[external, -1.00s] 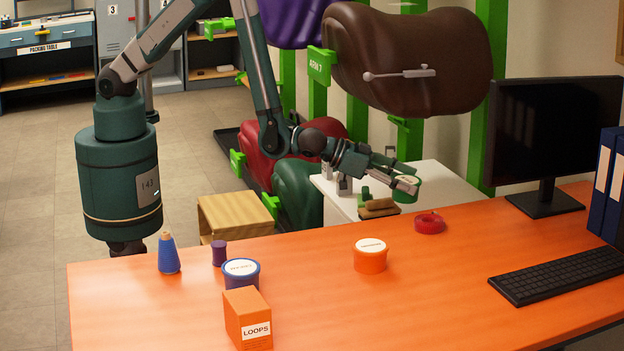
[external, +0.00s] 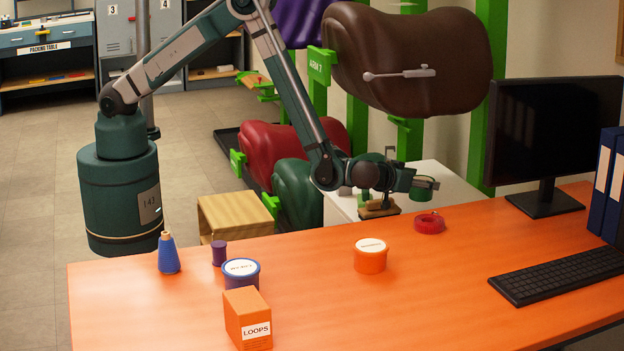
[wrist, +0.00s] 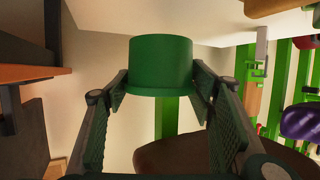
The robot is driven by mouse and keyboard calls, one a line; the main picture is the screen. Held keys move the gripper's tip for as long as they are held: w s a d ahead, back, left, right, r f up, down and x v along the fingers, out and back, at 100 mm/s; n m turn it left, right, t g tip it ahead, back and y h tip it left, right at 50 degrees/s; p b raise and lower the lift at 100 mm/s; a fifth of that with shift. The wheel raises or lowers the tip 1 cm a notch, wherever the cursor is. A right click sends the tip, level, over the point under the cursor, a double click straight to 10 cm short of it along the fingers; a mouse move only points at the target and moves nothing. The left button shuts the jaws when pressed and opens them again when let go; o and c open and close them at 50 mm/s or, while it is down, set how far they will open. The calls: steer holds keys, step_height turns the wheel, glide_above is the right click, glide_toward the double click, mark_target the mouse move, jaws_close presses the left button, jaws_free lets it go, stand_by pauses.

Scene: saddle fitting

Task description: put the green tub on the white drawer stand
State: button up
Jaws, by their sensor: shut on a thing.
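The green tub (external: 424,188) is at the white drawer stand (external: 445,178), over or on its top. I cannot tell whether its base touches the top. My gripper (external: 416,184) is shut on the tub, reaching it from the left in the external view. In the wrist view the green tub (wrist: 160,66) sits between the two fingers (wrist: 161,88), one on each side. That view looks upside down, with the pale stand top (wrist: 105,17) along its upper edge.
A wooden-backed brush (external: 379,209) and small grey and green items lie on the stand left of the tub. The orange table in front carries a red tape roll (external: 429,223), an orange tub (external: 370,256) and a monitor (external: 550,140). A brown saddle (external: 410,65) hangs behind.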

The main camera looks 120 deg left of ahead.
mark_target(423, 176)
steer(key=shift+a+r+n+g+b, duration=0.1)
steer(key=shift+a+n+g+b, duration=0.3)
steer(key=shift+a+n+g, duration=0.55)
steer(key=shift+s+a+r+g+y, duration=0.1)
steer(key=shift+a+r+g+y, duration=0.1)
steer(key=shift+a, duration=0.2)
steer(key=shift+s+a+r+g+y, duration=0.1)
steer(key=shift+a+g, duration=0.05)
steer(key=shift+a, duration=0.25)
steer(key=shift+f, duration=0.1)
steer(key=shift+f+b, duration=1)
steer(key=shift+f, duration=2.05)
steer(key=shift+f+b, duration=0.55)
steer(key=shift+f, duration=1.35)
